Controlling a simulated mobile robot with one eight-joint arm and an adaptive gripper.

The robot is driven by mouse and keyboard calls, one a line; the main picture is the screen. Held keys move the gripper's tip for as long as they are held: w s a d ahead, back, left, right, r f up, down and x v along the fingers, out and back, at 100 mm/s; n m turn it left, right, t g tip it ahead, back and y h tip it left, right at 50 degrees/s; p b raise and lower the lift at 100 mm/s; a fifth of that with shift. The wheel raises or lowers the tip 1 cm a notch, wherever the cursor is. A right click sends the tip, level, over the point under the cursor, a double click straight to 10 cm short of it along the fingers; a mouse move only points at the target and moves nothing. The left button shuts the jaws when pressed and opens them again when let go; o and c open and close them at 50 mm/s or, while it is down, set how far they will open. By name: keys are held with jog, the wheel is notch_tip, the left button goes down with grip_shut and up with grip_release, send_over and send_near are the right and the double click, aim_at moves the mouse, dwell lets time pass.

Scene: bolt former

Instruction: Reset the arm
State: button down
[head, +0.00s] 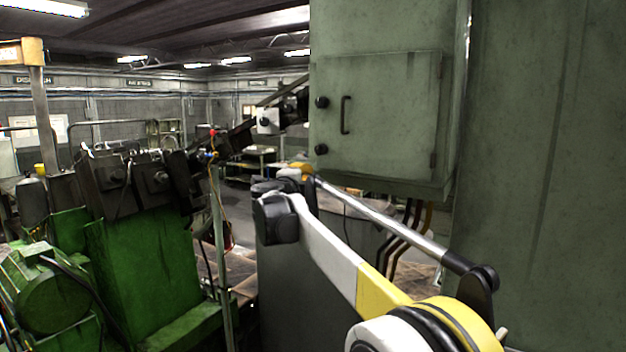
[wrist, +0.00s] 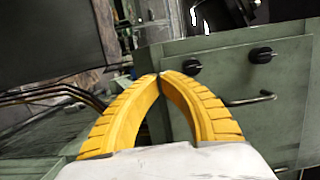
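My arm (head: 330,255) shows in the head view, white and yellow with black joints. It reaches from the lower right towards the middle, in front of the green cabinet. In the wrist view my gripper (wrist: 160,76) has two curved yellow fingers whose tips meet. Nothing shows between them, so it is shut and empty. In the head view a small yellow part near the arm's far end is mostly hidden behind a black joint, and the fingers cannot be made out there.
A green cabinet (head: 385,120) with a handled door and black knobs stands close behind my arm; its door (wrist: 240,100) shows tilted in the wrist view. A green machine (head: 145,260) stands at the left. Dark bent pipes (head: 408,235) run below the cabinet.

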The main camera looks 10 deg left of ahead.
jog(key=s+b, duration=0.4)
jog(key=s, duration=0.2)
jog(key=s+d+f+n+y+b, duration=0.6)
jog(key=d+f+n+y+b, duration=0.15)
jog(key=d+n+b, duration=0.45)
jog(key=s+d+f+n+g+h+b, duration=0.1)
jog(key=s+d+f+n+g+b, duration=0.1)
jog(key=s+d+f+b, duration=0.5)
jog(key=s+d+f+n+g+h+b, duration=0.2)
jog(key=s+d+f+g+b, duration=0.3)
jog(key=f, duration=2.7)
jog(key=s+d+f+n+g+h+b, duration=0.2)
jog(key=s+d+f+b, duration=0.7)
jog(key=s, duration=1.7)
jog(key=d+f+n+g, duration=0.1)
jog(key=d+f+g, duration=0.1)
jog(key=d+f, duration=0.4)
notch_tip(320, 180, down, 4)
jog(key=shift+d+f+b, duration=0.2)
jog(key=shift+d+b, duration=0.05)
jog(key=shift+b, duration=0.15)
jog(key=shift+h, duration=0.25)
